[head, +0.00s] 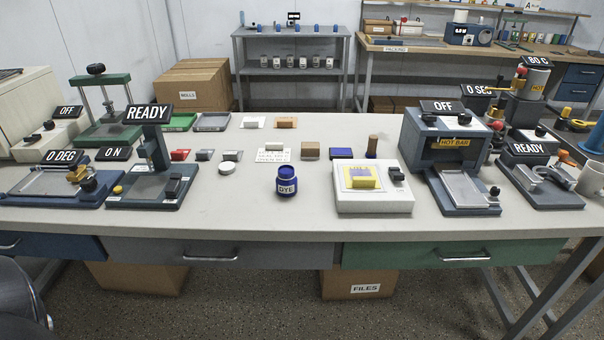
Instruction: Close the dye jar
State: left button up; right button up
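The dye jar (287,184) is a small dark blue jar with a white label reading DYE. It stands upright near the front middle of the table, and its top looks blue and open. A round white lid-like disc (227,168) lies on the table to the left of the jar, apart from it. Whether this disc is the jar's lid I cannot tell for certain. Neither of my grippers shows in the head view.
The white table (250,215) has clear room in front of the jar. A white device with a yellow block (362,183) stands to the right. A READY press (150,185) stands left. A white card (272,155) and small blocks lie behind the jar.

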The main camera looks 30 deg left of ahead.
aim_at(286, 180)
jog(key=u, duration=1.55)
jog(key=k, duration=0.65)
jog(key=u, duration=0.45)
jog(key=i, duration=1.35)
jog(key=u, duration=0.1)
